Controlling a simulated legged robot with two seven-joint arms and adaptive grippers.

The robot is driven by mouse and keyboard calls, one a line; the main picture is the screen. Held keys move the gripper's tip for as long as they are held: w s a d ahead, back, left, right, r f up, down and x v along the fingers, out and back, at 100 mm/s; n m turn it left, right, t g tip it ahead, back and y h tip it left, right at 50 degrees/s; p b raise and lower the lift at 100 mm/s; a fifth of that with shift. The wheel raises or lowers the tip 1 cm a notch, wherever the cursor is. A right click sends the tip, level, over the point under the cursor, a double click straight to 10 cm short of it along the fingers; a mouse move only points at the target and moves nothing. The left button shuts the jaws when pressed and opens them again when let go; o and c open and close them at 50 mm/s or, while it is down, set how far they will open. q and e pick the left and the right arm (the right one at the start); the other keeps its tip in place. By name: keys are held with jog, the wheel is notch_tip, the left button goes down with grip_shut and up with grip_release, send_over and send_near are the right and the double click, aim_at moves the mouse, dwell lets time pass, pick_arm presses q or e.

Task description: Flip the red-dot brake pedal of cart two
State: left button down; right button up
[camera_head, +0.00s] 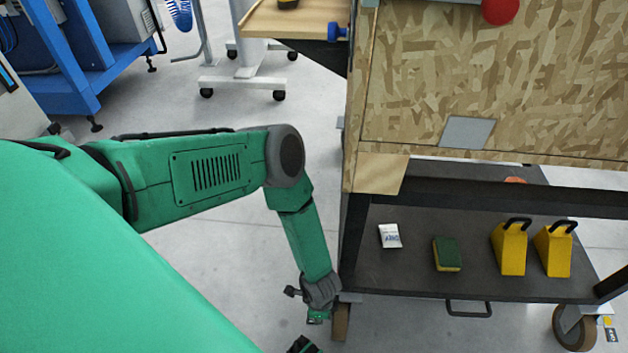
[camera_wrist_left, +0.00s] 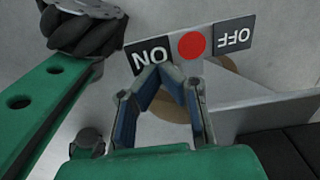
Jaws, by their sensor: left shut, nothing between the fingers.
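The brake pedal (camera_wrist_left: 190,48) shows in the left wrist view as a flat plate with a red dot in the middle. A dark "ON" end is at its left and a dark "OFF" end at its right. My left gripper (camera_wrist_left: 160,70) is shut and empty, its fingertips meeting at the lower edge of the "ON" end. I cannot tell whether they touch it. In the head view my left arm reaches down beside the cart's left front corner, with the hand at the bottom edge. The pedal is not discernible there. My right gripper is not in view.
The cart's dark lower shelf (camera_head: 410,275) holds a white packet (camera_head: 390,236), a sponge (camera_head: 447,254) and two yellow weights (camera_head: 510,250). A brown caster wheel (camera_wrist_left: 226,76) is partly hidden behind the pedal. Open floor (camera_head: 230,300) lies left of the cart.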

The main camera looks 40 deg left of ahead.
pick_arm(q)
jog(key=shift+f, duration=0.3)
notch_tip(320, 180, up, 7)
jog(key=p, duration=0.4)
dwell(0.5)
dwell(0.5)
